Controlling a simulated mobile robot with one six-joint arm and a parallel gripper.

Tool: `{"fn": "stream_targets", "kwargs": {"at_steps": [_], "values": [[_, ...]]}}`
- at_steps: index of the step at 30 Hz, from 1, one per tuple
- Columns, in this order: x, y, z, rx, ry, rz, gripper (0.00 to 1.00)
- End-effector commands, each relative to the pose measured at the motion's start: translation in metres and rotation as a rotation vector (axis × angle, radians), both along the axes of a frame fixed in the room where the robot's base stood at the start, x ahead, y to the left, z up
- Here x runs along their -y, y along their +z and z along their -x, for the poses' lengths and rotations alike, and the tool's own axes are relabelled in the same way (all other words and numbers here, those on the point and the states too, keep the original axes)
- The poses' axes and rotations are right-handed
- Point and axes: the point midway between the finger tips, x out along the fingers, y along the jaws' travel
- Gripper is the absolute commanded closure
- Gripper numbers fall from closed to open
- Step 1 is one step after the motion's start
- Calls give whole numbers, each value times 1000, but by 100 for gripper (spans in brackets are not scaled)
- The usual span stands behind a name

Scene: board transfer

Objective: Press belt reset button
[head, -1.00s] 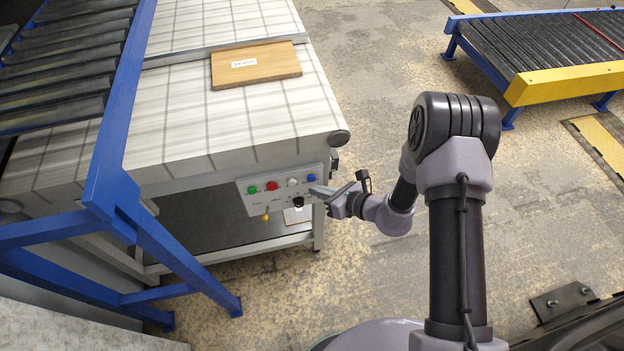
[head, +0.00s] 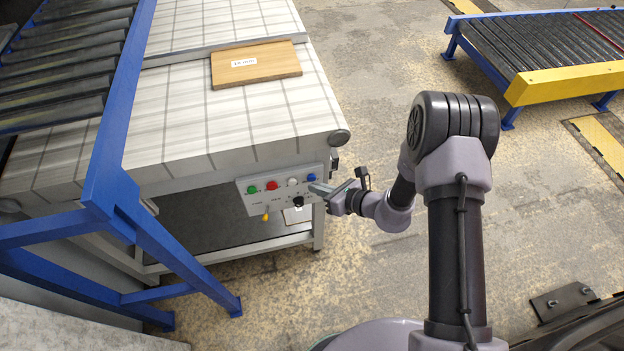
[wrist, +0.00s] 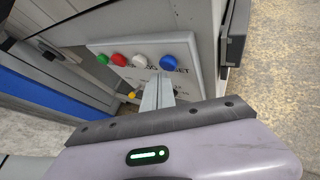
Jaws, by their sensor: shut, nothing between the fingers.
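A pale control panel (head: 283,191) is on the end of the belt table. It carries a green, a red, a white and a blue button in a row. The blue button (head: 312,178) is at the right end and also shows in the wrist view (wrist: 170,64), with lettering ending in "SET" beside it. My gripper (head: 312,188) is shut and empty, with its tips in front of the panel just below the blue button. In the wrist view my fingertips (wrist: 160,76) are just below and left of the blue button. I cannot tell whether they touch the panel.
A black knob (head: 298,202) and a yellow switch (head: 265,217) are low on the panel. A wooden board (head: 257,72) with a white label lies on the belt. A blue-framed roller conveyor (head: 125,130) stands at left, another at upper right. Open floor lies right of the table.

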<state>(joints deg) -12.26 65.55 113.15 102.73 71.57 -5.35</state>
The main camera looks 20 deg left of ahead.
Motion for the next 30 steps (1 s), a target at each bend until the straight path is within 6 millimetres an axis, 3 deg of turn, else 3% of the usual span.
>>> {"fn": "stream_targets", "kwargs": {"at_steps": [30], "values": [[-5,0,-7,0,0,-1,100]]}}
